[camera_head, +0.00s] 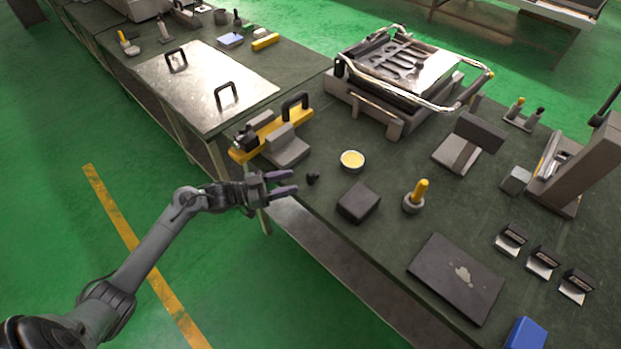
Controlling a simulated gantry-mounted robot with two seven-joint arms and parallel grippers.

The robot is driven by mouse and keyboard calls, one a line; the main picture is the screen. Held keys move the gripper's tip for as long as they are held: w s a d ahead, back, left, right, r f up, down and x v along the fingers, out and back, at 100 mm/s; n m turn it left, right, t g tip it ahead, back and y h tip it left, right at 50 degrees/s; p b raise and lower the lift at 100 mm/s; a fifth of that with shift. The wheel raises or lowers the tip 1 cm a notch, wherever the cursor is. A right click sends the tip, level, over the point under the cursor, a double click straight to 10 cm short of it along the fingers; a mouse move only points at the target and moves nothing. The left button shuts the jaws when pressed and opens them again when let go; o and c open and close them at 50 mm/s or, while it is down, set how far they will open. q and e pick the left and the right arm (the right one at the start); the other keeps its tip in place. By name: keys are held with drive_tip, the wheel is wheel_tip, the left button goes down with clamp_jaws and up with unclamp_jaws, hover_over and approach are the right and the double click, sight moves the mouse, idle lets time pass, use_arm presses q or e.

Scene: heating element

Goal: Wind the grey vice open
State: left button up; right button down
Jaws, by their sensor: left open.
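A grey stepped block (287,151), which looks like the grey vice, sits at the near left edge of the dark green bench, in front of a yellow bar (247,146). Whether its jaws are apart cannot be told at this size. A small dark knob (313,178) is just to its lower right; whether it belongs to the vice is unclear. My left gripper (291,182) is open and empty at the bench's near edge, below the grey block and left of the knob. Its fingers point right and appear clear of both. My right gripper is not in view.
A dark box (358,203), a round tin of yellow stuff (352,160) and a yellow-handled tool in a round holder (416,196) stand to the right. A large metal-framed press (400,75) is behind. A dark plate (456,279) lies nearer. Floor left of the bench is clear.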

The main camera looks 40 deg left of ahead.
sight(311, 177)
use_arm(q)
drive_tip(key=b+x, duration=0.1)
drive_tip(key=x, duration=0.6)
drive_tip(key=shift+w+d, duration=0.2)
drive_tip(key=c, duration=0.9)
drive_tip(key=shift+r+p, duration=0.1)
drive_tip(key=shift+p, duration=0.3)
clamp_jaws()
drive_tip(key=n+t+y+p, duration=0.1)
drive_tip(key=y+p, duration=0.1)
drive_tip(key=d+n+t+y+p, duration=0.1)
drive_tip(key=y+p, duration=0.1)
drive_tip(key=n+t+y+p, duration=0.1)
drive_tip(key=n+p, duration=0.1)
drive_tip(key=shift+w+d+r+y+p, duration=0.2)
drive_tip(key=shift+w+d+y+p, duration=0.15)
drive_tip(key=shift+y, duration=0.05)
drive_tip(key=n+y, duration=0.1)
drive_tip(key=y+p, duration=0.1)
drive_tip(key=n+y, duration=0.1)
drive_tip(key=shift+w+d+f+n+t+y+p, duration=0.15)
drive_tip(key=shift+w+d+n+t+y+p, duration=0.15)
drive_tip(key=shift+w+y, duration=0.1)
drive_tip(key=shift+w+d+f+n+y+p, duration=0.1)
drive_tip(key=shift+w+n+y+p, duration=0.1)
drive_tip(key=shift+n+y, duration=0.65)
drive_tip(key=shift+w+d+f+n+y+p, duration=0.15)
drive_tip(key=shift+n+y, duration=0.3)
drive_tip(key=shift+y, duration=0.7)
drive_tip(key=shift+a+r, duration=0.1)
